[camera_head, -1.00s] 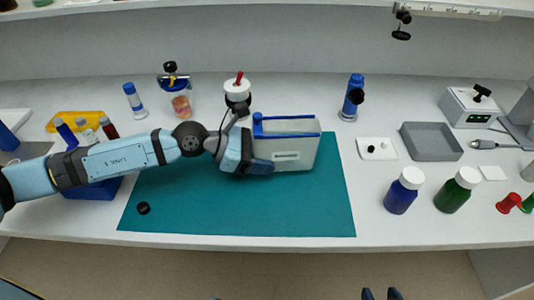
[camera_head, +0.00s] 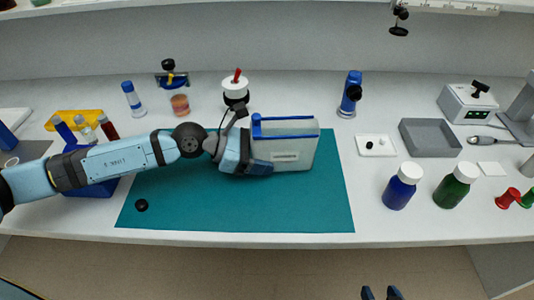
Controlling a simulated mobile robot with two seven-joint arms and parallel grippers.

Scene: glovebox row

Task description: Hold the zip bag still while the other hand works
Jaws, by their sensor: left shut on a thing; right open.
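The zip bag (camera_head: 298,153) is a pale, translucent upright pouch with a blue strip along its open-looking top edge and a small white label on its front. It stands on the teal mat (camera_head: 190,208). My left gripper (camera_head: 262,167) is shut on the zip bag at its lower left side; the fingertips are partly hidden by the wrist and dark finger parts. My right gripper (camera_head: 381,293) shows only at the bottom edge, as two separate dark blue fingertips. It is open, empty and well away from the bag.
A black cap (camera_head: 141,205) lies on the mat. Blue (camera_head: 398,192) and green (camera_head: 451,191) bottles, a grey tray (camera_head: 430,139) and a white plate (camera_head: 376,146) stand to the right. A white-topped container (camera_head: 235,91) is behind the bag. The mat's right part is clear.

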